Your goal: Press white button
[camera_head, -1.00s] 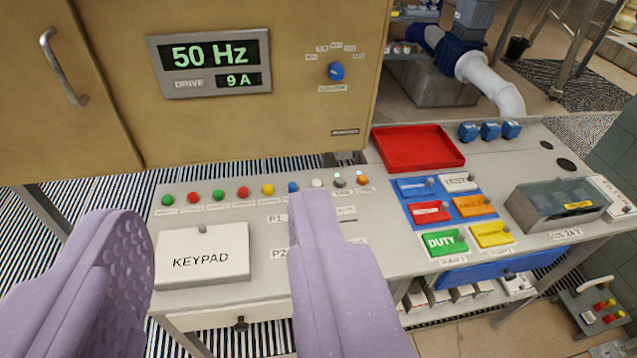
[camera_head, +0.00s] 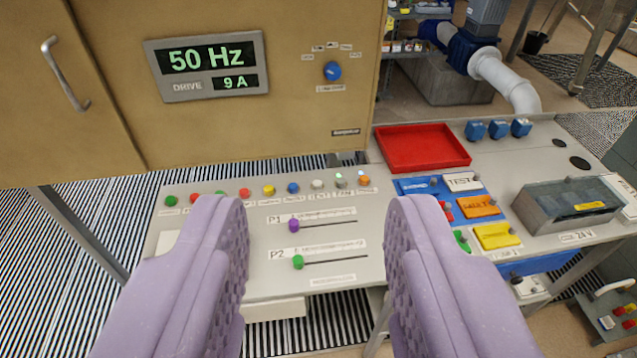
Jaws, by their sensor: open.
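The white button (camera_head: 317,185) is a small round knob in the row of coloured buttons along the back of the grey console (camera_head: 340,285). A blue button (camera_head: 293,188) sits to its left and a grey toggle (camera_head: 341,183) to its right. My gripper (camera_head: 318,205) shows as two purple fingers spread wide apart, open and empty. The white button lies in the gap between the fingertips in the picture, beyond them and not touched. The left finger hides part of the button row and most of the keypad cover.
Two sliders, purple (camera_head: 294,225) and green (camera_head: 298,262), stand up between the fingers. A red tray (camera_head: 424,147), coloured flip covers and a clear-lidded box (camera_head: 570,205) are to the right. A tan cabinet (camera_head: 230,80) rises behind the button row.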

